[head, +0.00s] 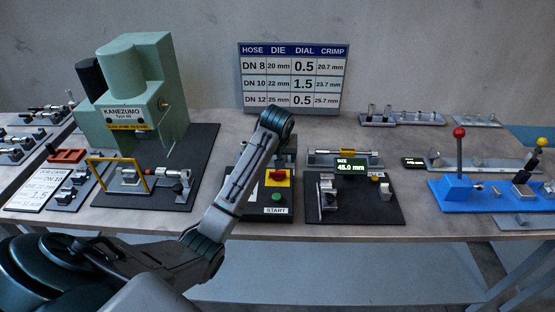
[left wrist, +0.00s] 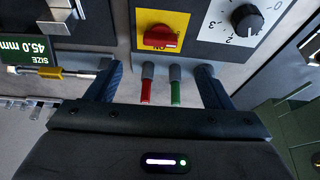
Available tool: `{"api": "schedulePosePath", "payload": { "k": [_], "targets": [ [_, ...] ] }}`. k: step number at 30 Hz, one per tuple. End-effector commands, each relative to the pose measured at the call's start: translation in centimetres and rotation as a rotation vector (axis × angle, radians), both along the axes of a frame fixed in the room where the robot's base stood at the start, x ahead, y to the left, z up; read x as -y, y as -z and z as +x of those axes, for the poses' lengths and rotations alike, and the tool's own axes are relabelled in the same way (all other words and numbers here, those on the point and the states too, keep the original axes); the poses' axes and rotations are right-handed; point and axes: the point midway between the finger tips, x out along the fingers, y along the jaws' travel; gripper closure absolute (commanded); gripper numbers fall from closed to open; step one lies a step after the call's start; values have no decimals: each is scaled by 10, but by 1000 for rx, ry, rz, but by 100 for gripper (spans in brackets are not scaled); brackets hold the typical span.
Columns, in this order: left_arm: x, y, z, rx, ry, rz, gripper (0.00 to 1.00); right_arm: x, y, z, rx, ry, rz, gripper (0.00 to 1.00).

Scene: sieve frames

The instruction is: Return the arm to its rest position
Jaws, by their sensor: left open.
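My left arm comes in from the left in the head view and reaches over the control box (head: 285,213). Its gripper is hidden behind the arm there. In the left wrist view my left gripper (left wrist: 160,70) is open, with dark fingers spread apart. A red rod (left wrist: 146,90) and a green rod (left wrist: 176,92) with grey ends show between the fingers; I cannot tell how far beyond them they are. The red rotary switch (left wrist: 160,40) on its yellow plate and a black dial (left wrist: 247,19) lie just past the fingertips. My right gripper is not in view.
A green press (head: 125,95) stands on a black mat at the left. A size gauge reading 45.0 mm (head: 350,167) is right of the control box. A blue lever base (head: 470,192) is further right. A chart (head: 294,78) stands at the back.

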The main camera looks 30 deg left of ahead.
Motion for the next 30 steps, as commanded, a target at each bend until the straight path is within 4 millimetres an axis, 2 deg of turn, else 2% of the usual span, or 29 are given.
{"api": "schedulePosePath", "payload": {
  "k": [15, 19, 23, 27, 30],
  "targets": [
    [0, -1, -1, -1, 0, -1, 25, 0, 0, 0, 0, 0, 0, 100],
    [5, 11, -10, -8, 21, 5, 25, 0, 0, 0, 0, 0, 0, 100],
    [21, 42, -43, -27, 91, 21, 25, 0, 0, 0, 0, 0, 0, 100],
    [45, 81, -98, -49, 199, 43, 25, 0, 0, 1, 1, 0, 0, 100],
    [62, 102, -140, -62, 274, 53, 25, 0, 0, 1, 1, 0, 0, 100]
  ]
}}
